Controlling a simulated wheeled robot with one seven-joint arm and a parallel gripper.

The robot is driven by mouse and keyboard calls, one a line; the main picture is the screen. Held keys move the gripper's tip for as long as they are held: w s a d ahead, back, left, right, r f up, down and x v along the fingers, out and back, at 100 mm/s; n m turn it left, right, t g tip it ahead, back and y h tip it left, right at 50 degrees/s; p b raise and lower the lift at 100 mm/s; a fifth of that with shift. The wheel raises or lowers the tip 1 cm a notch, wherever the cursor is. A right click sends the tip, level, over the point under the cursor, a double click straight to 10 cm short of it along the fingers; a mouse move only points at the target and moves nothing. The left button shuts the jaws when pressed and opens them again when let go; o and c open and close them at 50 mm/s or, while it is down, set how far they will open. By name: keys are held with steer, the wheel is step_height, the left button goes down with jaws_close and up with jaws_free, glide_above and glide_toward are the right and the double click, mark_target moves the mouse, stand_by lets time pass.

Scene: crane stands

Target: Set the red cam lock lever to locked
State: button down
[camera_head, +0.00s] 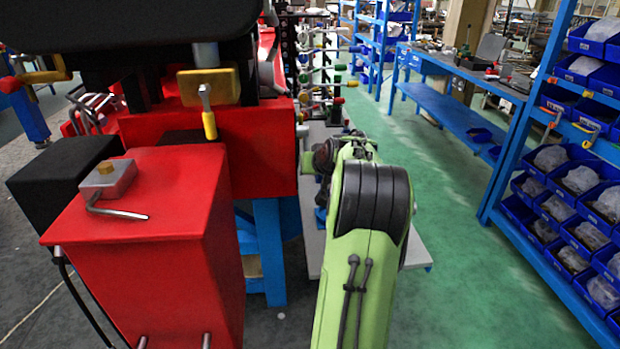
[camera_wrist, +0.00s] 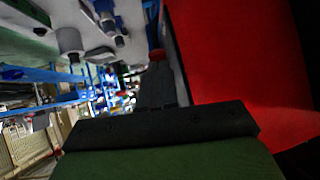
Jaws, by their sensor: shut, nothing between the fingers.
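A dark upright stand (camera_head: 291,62) in the head view carries several levers with coloured knobs, left of my arm's far end. My gripper (camera_wrist: 157,72) is shut and empty in the wrist view. A small red piece (camera_wrist: 157,54) shows right at its fingertips; I cannot tell whether it is the lever or whether they touch. In the head view my own arm hides the gripper.
A large red panel (camera_wrist: 225,50) fills the wrist view close to the right of my gripper. In the head view a red machine body (camera_head: 150,220) stands at left and a blue bin rack (camera_head: 575,130) at right. Green floor (camera_head: 470,260) between is clear.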

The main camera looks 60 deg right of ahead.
steer(key=shift+s+p+x, duration=0.25)
steer(key=shift+p+x, duration=0.1)
steer(key=shift+x, duration=1.35)
steer(key=shift+w+d+f, duration=0.45)
steer(key=shift+d, duration=0.2)
